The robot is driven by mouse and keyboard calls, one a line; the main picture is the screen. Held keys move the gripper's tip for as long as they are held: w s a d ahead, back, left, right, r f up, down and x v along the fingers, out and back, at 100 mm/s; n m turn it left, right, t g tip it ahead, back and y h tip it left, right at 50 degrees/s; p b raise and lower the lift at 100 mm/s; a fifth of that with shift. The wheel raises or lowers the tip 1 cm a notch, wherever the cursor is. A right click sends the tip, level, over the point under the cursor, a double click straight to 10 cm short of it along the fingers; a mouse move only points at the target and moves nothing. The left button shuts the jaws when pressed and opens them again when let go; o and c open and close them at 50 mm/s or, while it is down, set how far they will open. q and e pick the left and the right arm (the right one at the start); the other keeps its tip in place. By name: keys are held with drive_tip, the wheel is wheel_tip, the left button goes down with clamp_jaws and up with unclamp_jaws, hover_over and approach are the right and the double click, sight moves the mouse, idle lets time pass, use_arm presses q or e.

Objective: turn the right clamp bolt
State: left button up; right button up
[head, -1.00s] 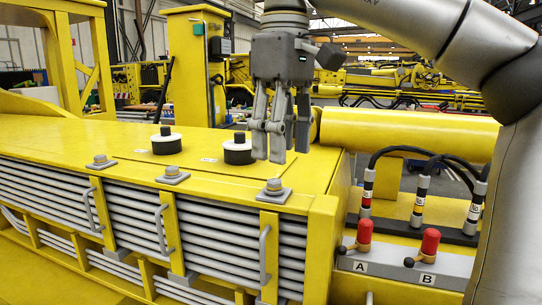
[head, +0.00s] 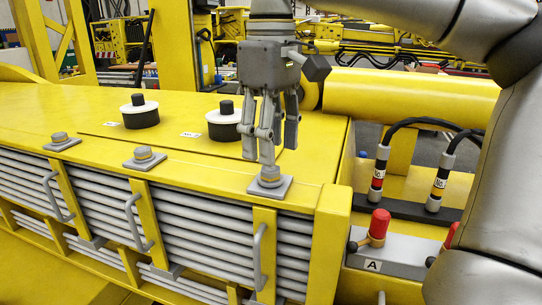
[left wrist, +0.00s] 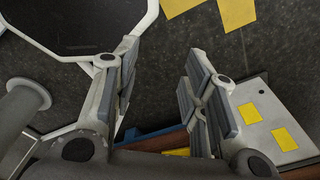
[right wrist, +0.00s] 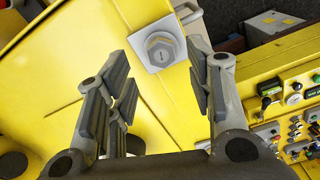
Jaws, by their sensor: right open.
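The right clamp bolt (head: 270,176) is a grey hex bolt on a square plate at the front right edge of the yellow deck. My right gripper (head: 270,152) points down just above and behind it in the head view, its fingers apart and empty. In the right wrist view the bolt (right wrist: 162,48) and its pale plate show in the gap between the fingertips (right wrist: 158,66), beyond them; I see no contact. My left gripper (left wrist: 163,58) is open and empty in the left wrist view, over dark floor; it does not show in the head view.
Two similar bolts (head: 144,157) (head: 60,140) sit left along the deck edge. Two black-and-white caps (head: 139,115) (head: 224,124) stand behind. A grey handle (head: 258,255) is below the bolt. A red lever (head: 379,224) and cables (head: 440,176) are at right.

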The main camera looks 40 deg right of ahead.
sight(270, 168)
wheel_tip(270, 168, down, 3)
drive_tip(key=shift+f+p, duration=0.1)
drive_tip(key=shift+p, duration=0.2)
drive_tip(key=shift+s+a+f, duration=0.1)
drive_tip(key=shift+a+f, duration=0.05)
drive_tip(key=shift+f, duration=0.1)
drive_tip(key=c, duration=1)
use_arm(q)
drive_tip(key=shift+w+d+r, duration=0.25)
drive_tip(key=shift+w, duration=0.15)
drive_tip(key=shift+w+d+r, duration=0.2)
drive_tip(key=shift+w, duration=0.2)
